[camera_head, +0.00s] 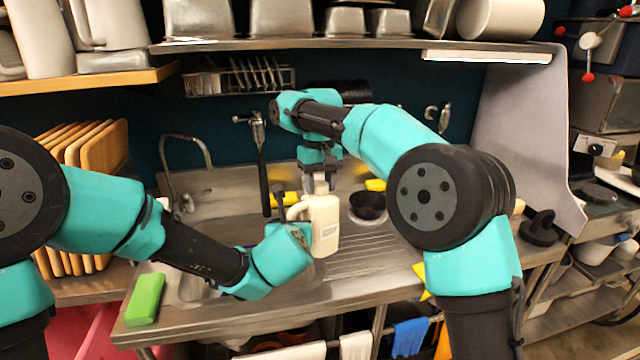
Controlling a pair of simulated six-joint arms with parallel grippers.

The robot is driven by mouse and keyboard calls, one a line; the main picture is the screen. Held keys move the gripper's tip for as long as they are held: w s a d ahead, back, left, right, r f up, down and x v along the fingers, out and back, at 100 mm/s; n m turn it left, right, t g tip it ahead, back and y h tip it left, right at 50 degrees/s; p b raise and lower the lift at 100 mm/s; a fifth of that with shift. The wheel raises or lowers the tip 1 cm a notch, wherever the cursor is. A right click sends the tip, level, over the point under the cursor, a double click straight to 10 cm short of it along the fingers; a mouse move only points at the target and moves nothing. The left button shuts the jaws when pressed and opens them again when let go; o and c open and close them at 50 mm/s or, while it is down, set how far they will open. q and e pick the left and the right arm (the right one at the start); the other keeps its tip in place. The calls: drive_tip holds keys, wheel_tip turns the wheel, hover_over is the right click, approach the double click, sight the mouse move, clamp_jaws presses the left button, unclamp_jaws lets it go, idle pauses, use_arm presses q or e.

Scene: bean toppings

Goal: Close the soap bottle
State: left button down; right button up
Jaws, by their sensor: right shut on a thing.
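The soap bottle (326,226) is a cream-white jug with a handle on its left side and a small dark label. It is upright at the middle of the steel sink counter. My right gripper (320,186) points straight down over the bottle's neck and is shut at its top, on what appears to be the cap. The cap is mostly hidden between the fingers, so I cannot tell how it sits on the neck. My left gripper (301,236) is at the bottle's left side by the handle. Its fingers are hidden by its own wrist.
A black bowl (368,205) stands right of the bottle. A faucet (187,165) and sink basin are at left. A green sponge (145,299) lies at the front left. A shelf (380,44) with metal containers hangs above. The ribbed drainboard (375,262) is clear.

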use_arm(q)
drive_tip(key=shift+r, duration=0.1)
use_arm(e)
drive_tip(key=m, duration=0.6)
drive_tip(key=o, duration=1.1)
drive_tip(key=shift+w+r, duration=0.25)
drive_tip(key=shift+r, duration=1.6)
drive_tip(key=shift+w+r, duration=0.2)
drive_tip(key=shift+r, duration=1.65)
